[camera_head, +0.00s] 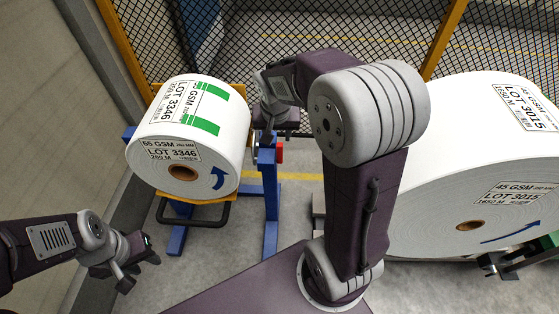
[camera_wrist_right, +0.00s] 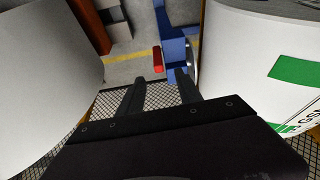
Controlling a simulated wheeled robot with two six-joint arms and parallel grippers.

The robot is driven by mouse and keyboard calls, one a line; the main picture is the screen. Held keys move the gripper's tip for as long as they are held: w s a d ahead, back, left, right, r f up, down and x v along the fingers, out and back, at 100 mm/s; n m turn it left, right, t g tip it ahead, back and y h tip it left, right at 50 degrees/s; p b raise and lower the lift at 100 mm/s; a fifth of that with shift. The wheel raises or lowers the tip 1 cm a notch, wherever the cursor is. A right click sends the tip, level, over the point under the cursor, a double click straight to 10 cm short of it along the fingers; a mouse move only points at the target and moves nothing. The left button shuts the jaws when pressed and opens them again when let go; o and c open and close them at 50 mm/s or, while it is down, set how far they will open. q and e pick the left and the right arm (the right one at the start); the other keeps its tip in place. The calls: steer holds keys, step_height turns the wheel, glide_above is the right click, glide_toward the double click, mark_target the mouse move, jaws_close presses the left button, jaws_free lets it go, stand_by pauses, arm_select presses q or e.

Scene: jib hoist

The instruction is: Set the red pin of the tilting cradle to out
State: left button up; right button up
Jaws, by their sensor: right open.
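The red pin (camera_head: 279,152) shows as a small red piece beside the blue post of the tilting cradle (camera_head: 269,190). In the right wrist view the red pin (camera_wrist_right: 158,60) is a short red bar next to the blue frame (camera_wrist_right: 178,48). My right gripper (camera_head: 268,136) is close to the top of the blue post, near the pin. In its wrist view the two fingers (camera_wrist_right: 161,82) are apart with nothing between them, and the pin appears just beyond their tips. My left gripper (camera_head: 140,272) is low at the left, away from the cradle, fingers apart and empty.
A white roll marked LOT 3346 (camera_head: 186,125) rests on the cradle, close beside my right gripper. A larger roll marked LOT 3015 (camera_head: 480,165) stands at the right. A mesh fence with yellow posts (camera_head: 443,38) is behind. A black bar loop (camera_head: 192,221) is below the smaller roll.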

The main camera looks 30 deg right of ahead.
mark_target(280, 145)
steer(key=b+x, duration=0.1)
steer(key=x, duration=0.2)
steer(key=b+x, duration=0.2)
steer(key=x, duration=0.2)
steer(key=d+b+x, duration=0.1)
steer(key=x, duration=0.3)
steer(key=shift+w+r+b, duration=0.3)
steer(key=shift+w, duration=0.1)
steer(key=shift+w+d+f+m, duration=0.15)
steer(key=shift+w+f+m, duration=0.15)
steer(key=shift+f, duration=0.25)
arm_select(q)
step_height(280, 145, down, 8)
steer(key=shift+r, duration=0.25)
arm_select(e)
jaws_close()
